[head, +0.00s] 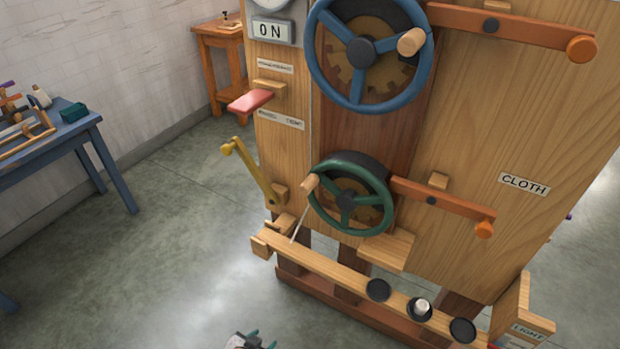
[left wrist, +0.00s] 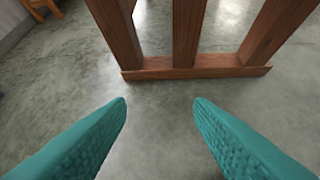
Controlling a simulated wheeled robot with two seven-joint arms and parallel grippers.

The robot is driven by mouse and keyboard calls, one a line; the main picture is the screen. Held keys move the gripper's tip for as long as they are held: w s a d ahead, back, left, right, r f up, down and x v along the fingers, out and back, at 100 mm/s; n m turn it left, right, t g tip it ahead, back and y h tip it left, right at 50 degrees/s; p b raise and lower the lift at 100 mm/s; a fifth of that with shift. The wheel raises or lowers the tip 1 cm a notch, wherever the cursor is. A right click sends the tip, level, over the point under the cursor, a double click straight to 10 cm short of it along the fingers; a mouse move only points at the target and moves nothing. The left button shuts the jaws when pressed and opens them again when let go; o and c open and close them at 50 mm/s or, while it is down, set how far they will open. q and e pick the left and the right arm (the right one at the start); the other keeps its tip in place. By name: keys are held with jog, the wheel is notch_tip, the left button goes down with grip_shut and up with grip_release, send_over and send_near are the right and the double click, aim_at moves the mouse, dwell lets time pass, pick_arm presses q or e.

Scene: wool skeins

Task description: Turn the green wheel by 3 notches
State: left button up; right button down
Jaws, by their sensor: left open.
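The green wheel (head: 351,228) is on the lower front of the wooden machine, with a pale wooden handle knob (head: 310,182) at its upper left rim. A brown toothed disc shows behind its spokes. My left gripper (head: 259,342) is at the bottom edge of the head view, low in front of the machine and well apart from the wheel. In the left wrist view its two teal fingers (left wrist: 160,105) are spread with nothing between them, facing the machine's wooden legs (left wrist: 188,35) and the floor. My right gripper is not in view.
A blue wheel (head: 368,98) sits above the green one. An orange lever (head: 445,200), a yellow lever (head: 248,170) and a red-tipped lever (head: 252,100) stick out nearby. A ledge (head: 335,274) with black discs runs below. A blue table (head: 84,135) stands left; the floor between is clear.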

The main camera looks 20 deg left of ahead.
pick_arm(q)
jog(key=w+d+r+m+t+h, duration=0.1)
jog(key=w+r+t, duration=0.1)
jog(key=w+r, duration=0.5)
jog(key=w+r+t, duration=0.2)
jog(key=w+r, duration=0.1)
jog(key=r, duration=0.8)
jog(key=m+t+h+p, duration=0.1)
jog(key=t+h, duration=0.1)
jog(key=t, duration=0.2)
send_near(303, 191)
jog(key=p+x, duration=0.1)
jog(key=x, duration=1.1)
grip_shut()
